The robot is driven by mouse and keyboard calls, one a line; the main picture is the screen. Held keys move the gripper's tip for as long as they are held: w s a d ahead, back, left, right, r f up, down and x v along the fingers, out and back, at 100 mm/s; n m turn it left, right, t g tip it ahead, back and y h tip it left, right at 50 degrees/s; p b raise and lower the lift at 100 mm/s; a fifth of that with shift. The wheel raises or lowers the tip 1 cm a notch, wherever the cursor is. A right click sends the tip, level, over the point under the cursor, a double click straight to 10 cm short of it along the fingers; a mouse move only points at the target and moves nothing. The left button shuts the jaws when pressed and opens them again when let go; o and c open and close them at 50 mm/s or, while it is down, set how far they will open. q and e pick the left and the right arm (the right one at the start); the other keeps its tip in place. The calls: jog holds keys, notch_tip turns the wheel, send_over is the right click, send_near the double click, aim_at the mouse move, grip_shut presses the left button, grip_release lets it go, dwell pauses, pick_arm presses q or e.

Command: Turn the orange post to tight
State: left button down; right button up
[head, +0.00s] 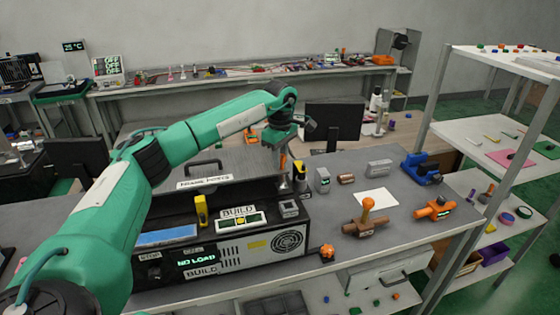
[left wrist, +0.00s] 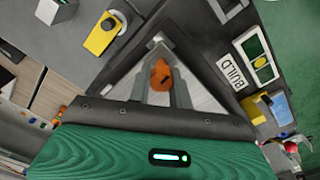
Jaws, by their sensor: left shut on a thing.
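The orange post (left wrist: 161,75) shows between my left gripper's fingers in the left wrist view, seen end-on. In the head view only a small orange part of the post (head: 283,161) shows at the fingers, at the back of the black machine. My left gripper (head: 284,172) points down there and is shut on the post; it also shows in the left wrist view (left wrist: 160,72). The post's base and any marks around it are hidden by the gripper. My right gripper is in neither view.
An orange-knobbed wooden fixture (head: 368,222), an orange fixture (head: 435,209) and a blue fixture (head: 420,168) stand to the right. White paper (head: 376,197) lies between.

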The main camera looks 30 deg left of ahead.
pick_arm(q)
jog(key=shift+r+m, duration=0.1)
jog(key=shift+m, duration=0.4)
jog(key=c, duration=1.3)
grip_release()
jog(key=shift+w+r+b, duration=0.1)
jog(key=shift+r+b, duration=0.25)
jog(key=shift+b, duration=0.05)
notch_tip(320, 180, up, 13)
jog(key=b, duration=0.3)
